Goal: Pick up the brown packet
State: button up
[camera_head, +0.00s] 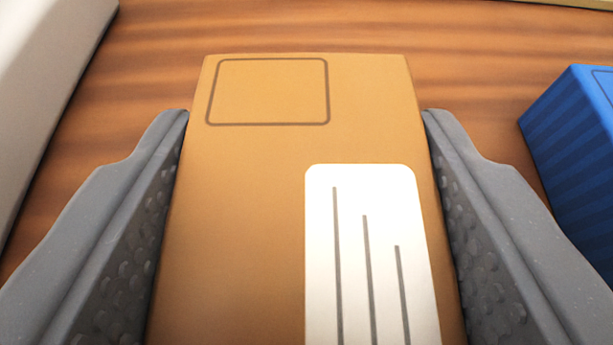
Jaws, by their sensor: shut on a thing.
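The brown packet (240,200) fills the middle of the head camera view. It has a dark outlined square near its far left corner and a white label with several grey lines on its right side. My gripper (306,118) has one grey finger along each side of the packet, and it is shut on it. The near end of the packet runs out of the picture at the bottom. I cannot tell whether the packet touches the table or is held above it.
The wooden table (470,90) shows behind and beside the packet. A blue striped box (570,150) stands close to the right finger. A pale grey object (45,80) rises at the left edge. A light strip (560,4) crosses the top right corner.

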aim_at(309, 195)
jog(key=shift+r, duration=0.1)
jog(key=shift+r+p, duration=0.35)
jog(key=shift+r, duration=0.2)
notch_tip(309, 195, up, 3)
jog(key=shift+f+p, duration=0.2)
jog(key=shift+p, duration=0.35)
jog(key=s+a+b, duration=0.2)
jog(key=s+b, duration=0.1)
jog(key=s, duration=0.4)
jog(key=s+a+r+b, duration=0.1)
jog(key=s+b, duration=0.3)
jog(key=s, duration=0.4)
jog(key=shift+a, duration=0.35)
